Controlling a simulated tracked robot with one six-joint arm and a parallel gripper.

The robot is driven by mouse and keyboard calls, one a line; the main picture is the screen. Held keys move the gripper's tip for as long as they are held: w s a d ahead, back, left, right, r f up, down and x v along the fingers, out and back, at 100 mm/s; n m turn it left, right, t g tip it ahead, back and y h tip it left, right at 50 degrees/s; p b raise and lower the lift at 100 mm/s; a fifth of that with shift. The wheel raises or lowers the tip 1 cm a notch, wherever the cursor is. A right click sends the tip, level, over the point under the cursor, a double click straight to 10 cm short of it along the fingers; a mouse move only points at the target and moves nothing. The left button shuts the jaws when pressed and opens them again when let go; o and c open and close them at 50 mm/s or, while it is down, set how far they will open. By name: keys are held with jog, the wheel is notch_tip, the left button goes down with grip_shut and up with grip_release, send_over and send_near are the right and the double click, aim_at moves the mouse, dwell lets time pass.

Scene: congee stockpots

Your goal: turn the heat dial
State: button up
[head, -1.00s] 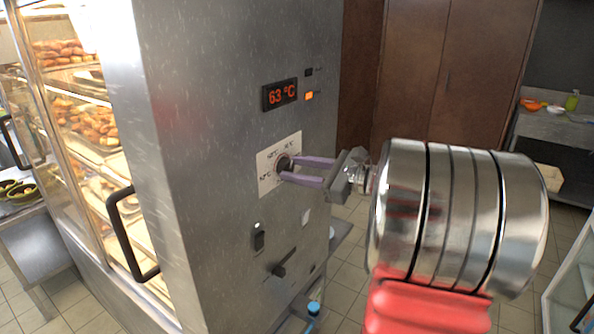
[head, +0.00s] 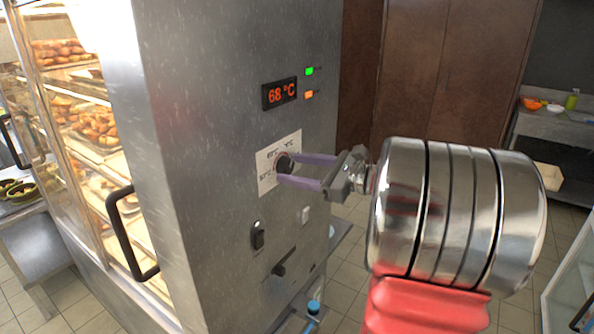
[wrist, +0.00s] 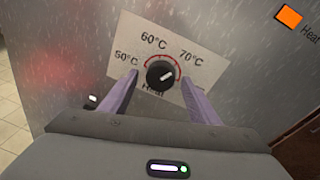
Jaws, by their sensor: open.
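The heat dial (head: 284,164) is a round black knob on a white scale plate (head: 266,182) on the steel cabinet's side panel. In the wrist view the dial (wrist: 160,73) has a white mark pointing up and right, toward the 70°C side; the plate reads 50, 60 and 70°C around a red arc. My gripper (head: 287,168) is open, its purple fingers on either side of the dial. The wrist view shows a gap between each finger and the knob. The display (head: 279,94) reads 68 °C.
A green lamp (head: 309,71) and an orange lamp (head: 309,94) are lit beside the display. Below the dial are a black switch (head: 258,236) and a black lever (head: 283,262). A glass-fronted food case with a black handle (head: 128,235) is at left.

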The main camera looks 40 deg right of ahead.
jog(key=v, duration=1.4)
jog(key=shift+w+a+f, duration=0.1)
jog(key=shift+a+f, duration=0.05)
dwell(0.4)
jog(key=w+a+f+n+g+y, duration=0.1)
jog(key=a+f+n+g, duration=0.25)
jog(key=a, duration=0.65)
jog(key=w+a+f+n+g, duration=0.15)
jog(key=a+n+g, duration=0.3)
jog(key=a, duration=0.45)
jog(key=s+a+f+n+g+h, duration=0.1)
jog(key=s+a+f+n+h, duration=0.2)
jog(key=n, duration=0.7)
jog(key=s+a+f+n+h, duration=0.4)
jog(key=s+a+n, duration=0.4)
jog(key=a+n, duration=0.2)
jog(key=shift+a+n+g, duration=0.3)
jog(key=shift+a+g, duration=0.1)
jog(key=shift+a, duration=0.75)
